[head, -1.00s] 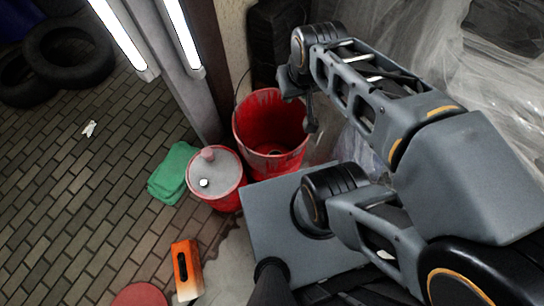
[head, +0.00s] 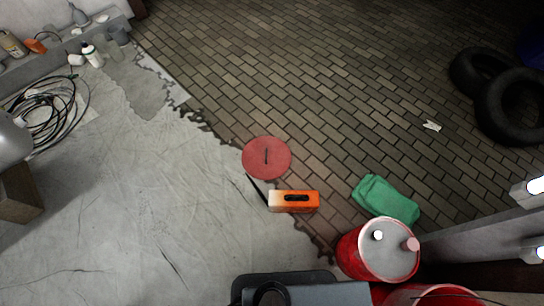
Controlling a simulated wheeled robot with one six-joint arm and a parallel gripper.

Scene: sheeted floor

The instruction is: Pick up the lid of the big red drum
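A flat round red disc (head: 266,172), which looks like the drum lid, lies on the floor where the grey sheet meets the brick paving. A short dark bar, perhaps a handle, shows at its middle. The open big red drum (head: 430,291) is cut off by the bottom edge at the lower right, so only part of its rim shows. My gripper is outside the view.
An orange-and-white box (head: 294,201) lies just below the disc, with a thin dark stick beside it. A smaller red drum with a grey top (head: 385,262) and a green cloth (head: 386,200) are at right. Paving above the disc is clear.

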